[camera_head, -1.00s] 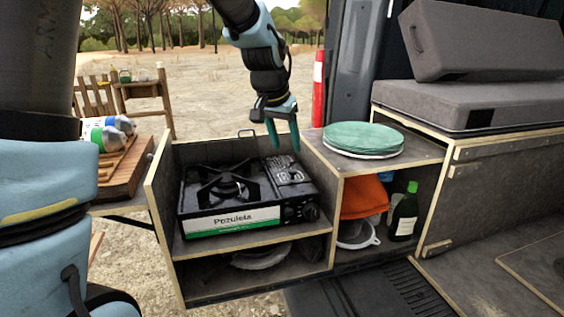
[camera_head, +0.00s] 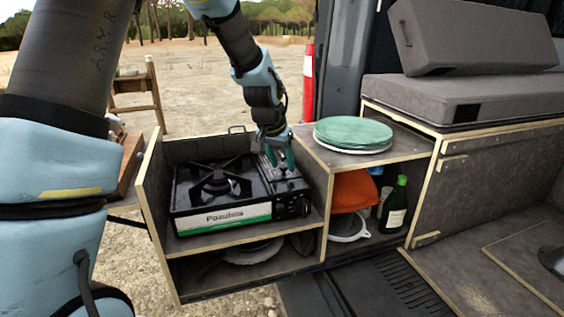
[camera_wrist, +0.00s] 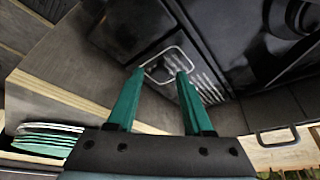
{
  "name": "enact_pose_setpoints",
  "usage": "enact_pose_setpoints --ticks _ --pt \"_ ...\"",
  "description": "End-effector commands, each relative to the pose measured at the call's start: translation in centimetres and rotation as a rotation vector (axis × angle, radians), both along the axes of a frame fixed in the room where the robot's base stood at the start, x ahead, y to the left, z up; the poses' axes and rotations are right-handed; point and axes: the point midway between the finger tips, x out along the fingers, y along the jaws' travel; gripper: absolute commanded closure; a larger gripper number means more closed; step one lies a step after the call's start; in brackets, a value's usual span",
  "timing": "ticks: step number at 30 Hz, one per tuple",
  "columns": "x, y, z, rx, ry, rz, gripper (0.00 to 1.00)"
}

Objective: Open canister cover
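The black camping stove (camera_head: 222,224) with a "Pozuleta" label stands on the upper shelf of the pull-out unit. Its canister cover (camera_head: 289,187) is the dark slotted panel on the stove's right side and looks shut. In the wrist view the cover (camera_wrist: 205,88) has slots and a pale wire handle (camera_wrist: 168,50). My gripper (camera_head: 279,163) is just above the cover, pointing down. In the wrist view my gripper (camera_wrist: 159,73) is open, its green fingertips on either side of the handle's near part. Whether they touch the handle or cover I cannot tell.
Stacked green and white plates (camera_head: 352,132) lie on the counter right of the stove. Wooden side walls border the stove shelf. Grey cushions (camera_head: 462,99) are at right.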

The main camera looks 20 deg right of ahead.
Motion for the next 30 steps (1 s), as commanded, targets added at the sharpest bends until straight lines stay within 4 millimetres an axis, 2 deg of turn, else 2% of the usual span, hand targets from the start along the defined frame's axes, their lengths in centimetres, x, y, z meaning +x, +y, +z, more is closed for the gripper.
enact_pose_setpoints --ticks 2,13,30 --pt "-0.01 0.01 0.01 0.000 0.000 0.000 0.59" --pt "-0.02 0.01 0.01 0.000 0.000 0.000 1.00" --pt "-0.03 0.02 0.02 0.000 0.000 0.000 1.00"
